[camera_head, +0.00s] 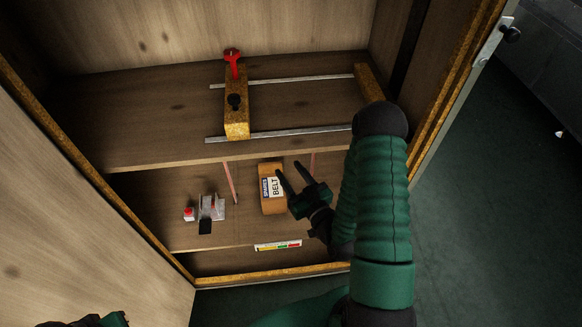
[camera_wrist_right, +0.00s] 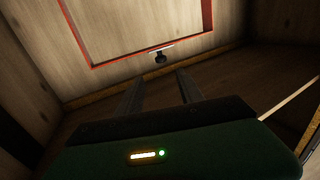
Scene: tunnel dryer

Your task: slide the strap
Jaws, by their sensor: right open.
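I cannot pick out with certainty which thing is the strap. Two thin reddish strips hang below the upper shelf, one at left (camera_head: 231,182) and one at right (camera_head: 312,163). An orange-brown box labelled BELT (camera_head: 270,172) stands on the lower shelf between them. My right gripper (camera_head: 289,170) is open at the box's right side, its fingers pointing up and away; contact is unclear. In the wrist view its open fingers (camera_wrist_right: 160,85) hold nothing. Part of my left gripper (camera_head: 100,320) shows at the bottom left, mostly cut off.
A yellow block with a red handle (camera_head: 236,118) sits across two metal rails (camera_head: 285,132) on the upper shelf. A small metal device (camera_head: 211,207) and a red-capped item (camera_head: 189,214) stand left of the box.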

